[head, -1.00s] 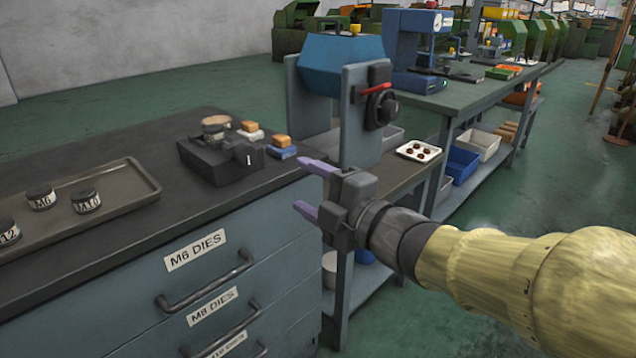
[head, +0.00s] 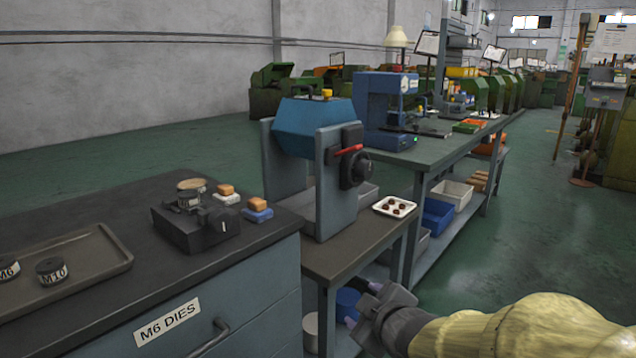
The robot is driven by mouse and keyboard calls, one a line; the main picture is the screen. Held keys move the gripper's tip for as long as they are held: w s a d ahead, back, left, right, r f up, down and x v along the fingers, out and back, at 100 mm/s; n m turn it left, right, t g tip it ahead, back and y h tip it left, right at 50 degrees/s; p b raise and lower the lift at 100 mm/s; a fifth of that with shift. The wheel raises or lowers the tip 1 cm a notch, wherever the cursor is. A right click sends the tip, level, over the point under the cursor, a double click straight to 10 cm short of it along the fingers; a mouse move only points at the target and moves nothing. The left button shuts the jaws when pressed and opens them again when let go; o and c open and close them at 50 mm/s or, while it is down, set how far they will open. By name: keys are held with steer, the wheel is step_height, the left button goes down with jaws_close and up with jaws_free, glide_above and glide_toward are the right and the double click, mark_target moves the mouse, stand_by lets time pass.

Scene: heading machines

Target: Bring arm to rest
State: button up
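My gripper (head: 358,306) is low in the head view, in front of the lower shelf of the small stand. Its purple fingers are partly hidden behind its own grey body, and I see nothing clearly held. My yellow arm (head: 530,330) reaches in from the bottom right corner. The gripper is to the right of the drawer cabinet (head: 255,290), below the stand's top (head: 345,250).
The cabinet top holds a tray (head: 110,262) with dies and a black block fixture (head: 195,232). A blue machine (head: 310,128) stands on the stand beside a white dish (head: 394,207). A long workbench (head: 440,150) runs back. Open green floor (head: 530,220) lies right.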

steer(key=s+d+f+m+g+h, duration=0.2)
steer(key=s+d+f+m+g, duration=0.1)
steer(key=s+f+m+g, duration=0.3)
steer(key=s+d+f+m+g+h, duration=0.1)
steer(key=s+d+f+m+g, duration=0.3)
steer(key=s+f+m, duration=0.4)
step_height(320, 180, up, 38)
steer(key=w+n+p, duration=0.1)
steer(key=n+p, duration=0.1)
steer(key=p, duration=3.6)
steer(key=shift+f+t, duration=0.2)
steer(key=shift+t, duration=0.1)
steer(key=shift+a, duration=0.1)
steer(key=shift+c, duration=0.5)
steer(key=c, duration=0.4)
steer(key=shift+w, duration=0.2)
